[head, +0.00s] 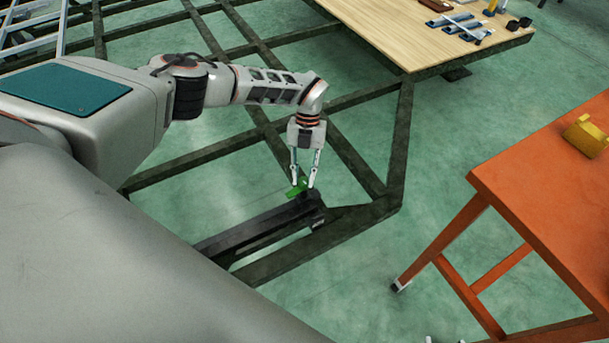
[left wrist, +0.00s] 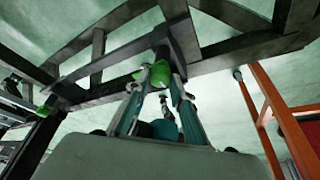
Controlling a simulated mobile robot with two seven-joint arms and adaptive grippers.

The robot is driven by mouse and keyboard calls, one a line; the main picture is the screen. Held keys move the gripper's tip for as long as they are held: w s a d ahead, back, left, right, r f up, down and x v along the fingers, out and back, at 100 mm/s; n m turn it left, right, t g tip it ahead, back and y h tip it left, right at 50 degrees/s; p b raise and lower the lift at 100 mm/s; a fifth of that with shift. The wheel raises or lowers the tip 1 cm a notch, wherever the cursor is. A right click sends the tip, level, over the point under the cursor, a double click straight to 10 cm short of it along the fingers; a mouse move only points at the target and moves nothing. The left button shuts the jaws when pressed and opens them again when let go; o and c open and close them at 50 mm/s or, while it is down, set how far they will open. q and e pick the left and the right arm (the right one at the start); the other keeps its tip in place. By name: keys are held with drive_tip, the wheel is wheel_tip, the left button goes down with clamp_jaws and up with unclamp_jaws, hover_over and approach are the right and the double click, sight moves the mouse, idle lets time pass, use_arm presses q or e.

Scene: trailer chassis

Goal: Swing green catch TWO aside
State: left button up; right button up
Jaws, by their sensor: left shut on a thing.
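A second green part (left wrist: 42,112) shows at the left of that view, on another dark bar, apart from the gripper. I cannot read any number on either.
Dark chassis bars (head: 400,145) surround the arm, with green floor showing between them. A wooden deck (head: 400,30) with tools lies at the back. An orange table (head: 540,170) with a yellow object (head: 585,135) stands at the right. The floor between chassis and table is clear.

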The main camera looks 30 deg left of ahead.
use_arm(q)
drive_tip(key=shift+f+m, duration=0.15)
drive_tip(key=shift+m, duration=0.25)
drive_tip(key=shift+m+y, duration=0.3)
use_arm(e)
drive_tip(key=shift+w+r, duration=0.2)
drive_tip(key=shift+w, duration=0.05)
use_arm(q)
drive_tip(key=o, duration=1.1)
use_arm(e)
drive_tip(key=shift+f, duration=0.1)
use_arm(q)
drive_tip(key=v, duration=1.2)
use_arm(e)
drive_tip(key=shift+s, duration=0.1)
